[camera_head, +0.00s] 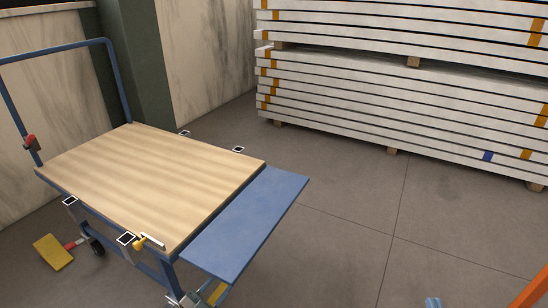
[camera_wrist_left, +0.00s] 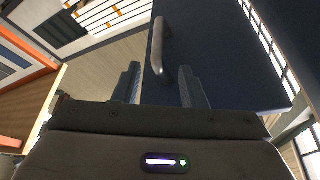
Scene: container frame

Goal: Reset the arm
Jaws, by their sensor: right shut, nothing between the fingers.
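My right gripper (camera_head: 433,303) shows only as a small blue tip at the bottom edge of the head view. It is shut and empty, over grey floor to the right of the cart. My left gripper (camera_wrist_left: 159,68) shows in the left wrist view with its two dark ribbed fingers apart. A grey bar handle (camera_wrist_left: 158,50) on a dark blue panel (camera_wrist_left: 225,50) lies in line with the gap, seemingly beyond the fingertips; how far is unclear. The left gripper is not in the head view.
A blue-framed cart with a wooden top (camera_head: 150,180) and a blue side flap (camera_head: 250,225) stands at left. Stacked white panels (camera_head: 400,110) stand at the back right. An orange bar (camera_head: 532,290) shows at bottom right. Grey floor (camera_head: 350,200) between is clear.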

